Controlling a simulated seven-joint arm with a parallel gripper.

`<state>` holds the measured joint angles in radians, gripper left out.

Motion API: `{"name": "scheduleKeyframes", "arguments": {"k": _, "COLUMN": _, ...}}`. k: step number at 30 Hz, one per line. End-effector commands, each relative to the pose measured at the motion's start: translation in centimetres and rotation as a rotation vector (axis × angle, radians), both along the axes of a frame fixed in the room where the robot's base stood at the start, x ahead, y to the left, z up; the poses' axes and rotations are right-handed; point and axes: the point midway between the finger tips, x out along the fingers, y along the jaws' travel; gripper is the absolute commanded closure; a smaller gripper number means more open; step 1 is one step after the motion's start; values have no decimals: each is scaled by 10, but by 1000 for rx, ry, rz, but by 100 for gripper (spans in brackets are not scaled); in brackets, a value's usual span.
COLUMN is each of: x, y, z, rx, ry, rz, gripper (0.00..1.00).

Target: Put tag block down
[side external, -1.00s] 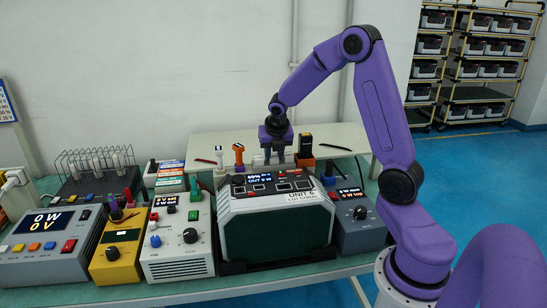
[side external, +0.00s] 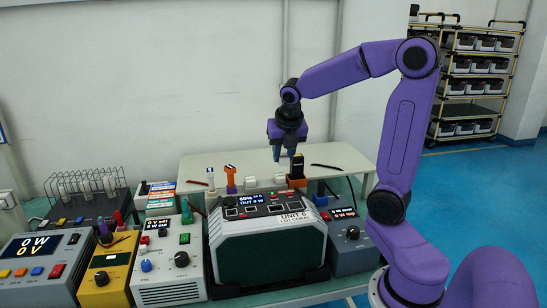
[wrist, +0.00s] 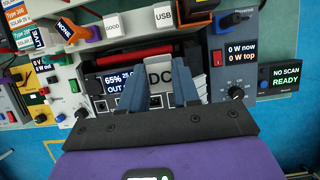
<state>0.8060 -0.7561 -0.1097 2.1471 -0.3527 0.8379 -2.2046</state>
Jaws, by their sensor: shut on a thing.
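My gripper (wrist: 158,85) is shut on a grey-white tag block marked DC (wrist: 160,76), with its blue fingers on both sides of it. In the side external view my gripper (side external: 287,156) hangs above the back of the bench, and the held block is hard to make out there. A white block marked GOOD (wrist: 114,27) and one marked USB (wrist: 164,15) stand beyond the held block in the wrist view. A tag marked NONE (wrist: 65,29) is to their left.
The green-fronted UNIT 6 (side external: 268,252) stands in front of the blocks. An orange holder with a black piece (side external: 297,178) is close to the right of my gripper. The pale shelf (side external: 345,160) behind is mostly clear.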

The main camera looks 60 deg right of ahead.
Motion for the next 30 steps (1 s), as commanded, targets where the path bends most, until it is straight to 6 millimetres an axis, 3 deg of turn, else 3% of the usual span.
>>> {"name": "scheduleKeyframes", "arguments": {"k": 6, "x": -28, "y": 12, "z": 14, "rx": 0, "ry": -4, "rz": 1, "gripper": 98}}
{"name": "scheduleKeyframes", "arguments": {"k": 13, "x": -42, "y": 19, "z": 20, "rx": 0, "ry": 0, "rz": 4, "gripper": 98}}
{"name": "scheduleKeyframes", "arguments": {"k": 16, "x": -46, "y": 32, "z": 23, "rx": 1, "ry": -1, "rz": 25, "gripper": 98}}
{"name": "scheduleKeyframes", "arguments": {"k": 20, "x": -55, "y": 69, "z": 28, "rx": 4, "ry": 0, "rz": 94, "gripper": 98}}
{"name": "scheduleKeyframes", "arguments": {"k": 24, "x": -77, "y": 120, "z": 33, "rx": 7, "ry": 3, "rz": 202, "gripper": 98}}
{"name": "scheduleKeyframes", "arguments": {"k": 30, "x": -112, "y": 164, "z": 37, "rx": 3, "ry": 2, "rz": 327, "gripper": 98}}
